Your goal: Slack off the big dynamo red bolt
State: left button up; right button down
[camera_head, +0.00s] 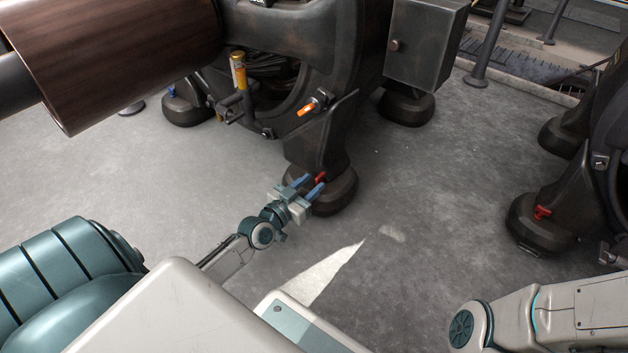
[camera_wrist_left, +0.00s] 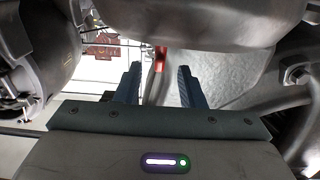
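The big dynamo (camera_head: 322,135) is a dark metal machine on round feet in the upper middle of the head view. A small red bolt (camera_head: 320,176) sits low on its near foot (camera_head: 338,198). My left gripper (camera_head: 315,182) is at this foot, its two blue fingers apart and the red bolt at their tips. In the left wrist view the fingers (camera_wrist_left: 159,70) are spread, with a red part (camera_wrist_left: 160,58) showing in the gap towards their tips. I cannot tell whether the fingers touch it. My right gripper is out of view.
A second dark machine (camera_head: 610,140) stands at the right, with another red bolt (camera_head: 542,212) on its foot. An orange-tipped lever (camera_head: 307,108) and a yellow cylinder (camera_head: 238,70) stick out on the dynamo above my left gripper. Grey floor between the machines is clear.

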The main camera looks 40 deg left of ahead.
pick_arm(q)
jog(key=s+p, duration=0.2)
jog(key=s, duration=0.6)
jog(key=shift+s+a, duration=0.25)
jog(key=shift+a, duration=0.1)
